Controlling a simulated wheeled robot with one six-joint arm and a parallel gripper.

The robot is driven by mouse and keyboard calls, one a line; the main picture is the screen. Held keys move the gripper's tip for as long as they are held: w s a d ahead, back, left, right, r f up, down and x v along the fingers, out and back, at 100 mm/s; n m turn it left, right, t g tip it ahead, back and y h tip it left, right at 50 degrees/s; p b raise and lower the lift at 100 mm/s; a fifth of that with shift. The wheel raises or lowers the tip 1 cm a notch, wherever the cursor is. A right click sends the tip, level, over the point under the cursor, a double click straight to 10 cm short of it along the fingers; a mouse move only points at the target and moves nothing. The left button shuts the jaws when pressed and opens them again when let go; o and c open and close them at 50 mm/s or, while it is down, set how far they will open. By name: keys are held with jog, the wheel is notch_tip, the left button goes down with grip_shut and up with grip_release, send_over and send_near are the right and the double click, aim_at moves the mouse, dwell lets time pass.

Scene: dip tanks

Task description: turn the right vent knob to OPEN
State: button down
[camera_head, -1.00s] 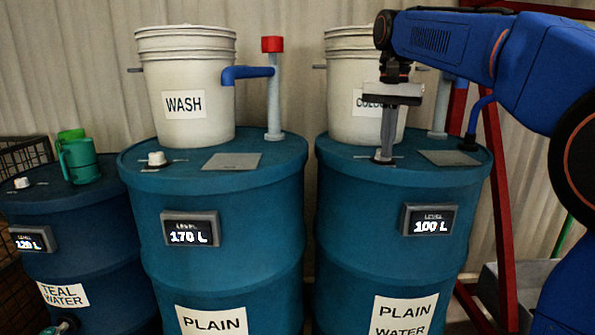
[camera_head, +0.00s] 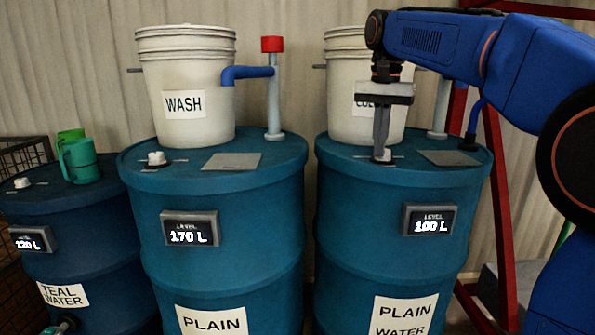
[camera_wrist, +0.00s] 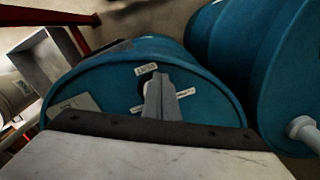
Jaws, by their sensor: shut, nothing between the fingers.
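The right drum (camera_head: 335,215) is teal, with a level display reading 100 L. Its vent knob (camera_head: 386,159) is a small pale piece on the drum top, mostly hidden by my fingers in the head view. My gripper (camera_head: 381,153) points down at the knob, fingers shut and empty, tips at or just above it. In the wrist view my gripper (camera_wrist: 161,112) covers most of the knob area. A small white label (camera_wrist: 146,69) lies on the lid beyond the fingers; its word is too small to read. The knob's setting cannot be told.
A white bucket (camera_head: 345,115) stands on the right drum close behind my gripper. A grey plate (camera_head: 449,158) lies right of the knob. The middle drum (camera_head: 240,215) carries a WASH bucket (camera_head: 185,75) and a red-capped pipe (camera_head: 273,90). A red frame (camera_head: 500,210) stands at the right.

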jog(key=shift+w+a, duration=0.3)
dwell(0.5)
jog(key=shift+s+a, duration=0.25)
jog(key=shift+a, duration=0.05)
notch_tip(320, 180, up, 6)
dwell(0.8)
jog(key=shift+s+d+f, duration=0.15)
jog(key=shift+d+f, duration=0.25)
jog(key=shift+f, duration=0.6)
jog(key=shift+s+d+f, duration=0.15)
jog(key=shift+d+f, duration=0.3)
jog(key=shift+f, duration=0.55)
jog(key=shift+s+d+f, duration=0.15)
jog(key=shift+d+f, duration=0.25)
jog(key=shift+f, duration=0.6)
